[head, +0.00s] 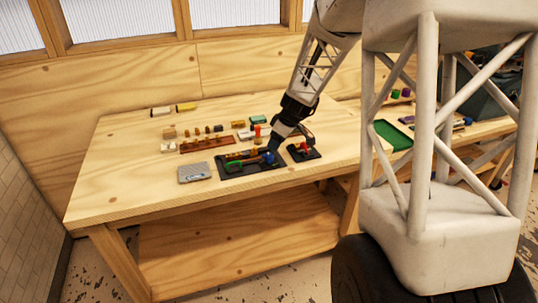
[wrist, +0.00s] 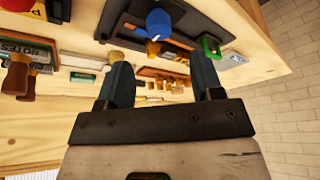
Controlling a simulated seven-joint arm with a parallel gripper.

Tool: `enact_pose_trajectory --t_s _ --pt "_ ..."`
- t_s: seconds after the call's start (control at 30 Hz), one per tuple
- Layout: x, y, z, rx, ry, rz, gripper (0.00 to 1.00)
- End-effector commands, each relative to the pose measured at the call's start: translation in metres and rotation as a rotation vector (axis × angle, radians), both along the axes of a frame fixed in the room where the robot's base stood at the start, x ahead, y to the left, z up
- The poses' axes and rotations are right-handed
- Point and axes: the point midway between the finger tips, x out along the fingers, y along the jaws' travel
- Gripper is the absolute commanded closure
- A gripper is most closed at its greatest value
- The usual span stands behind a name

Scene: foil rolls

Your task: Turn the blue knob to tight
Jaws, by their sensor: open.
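The blue knob (head: 268,157) sits at the right part of a dark panel (head: 232,172) on the wooden table. In the wrist view the blue knob (wrist: 160,24) shows near the top, with a brassy piece at its end. My gripper (head: 290,145) is low over the table beside the panel. In the wrist view my gripper (wrist: 162,76) has its two fingers spread, with nothing held between them. The knob appears beyond the fingers, apart from them. The panel's markings are too small to read, so the knob's setting cannot be told.
A green part (wrist: 211,45) is on the same panel. A smaller dark panel with red parts (head: 304,151) stands to its right. A grey box (head: 195,173) lies left, and a brown rack (head: 207,145) with small pieces lies behind. The table's left end is clear.

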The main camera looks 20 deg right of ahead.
Motion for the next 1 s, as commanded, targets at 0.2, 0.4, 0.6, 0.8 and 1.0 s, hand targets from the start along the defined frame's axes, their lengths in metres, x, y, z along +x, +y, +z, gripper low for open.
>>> enact_pose_trajectory --t_s 0.2,0.4,0.6,0.8,1.0 --pt "0.001 -0.001 -0.001 0.000 -0.002 0.003 0.40" --pt "0.001 -0.001 -0.002 -0.001 -0.001 0.003 0.40" --pt "0.003 0.001 -0.008 0.001 0.001 0.003 0.40" --pt "0.007 0.006 -0.022 0.000 0.000 0.002 0.40" --pt "0.013 0.012 -0.043 0.000 0.000 0.003 0.40"
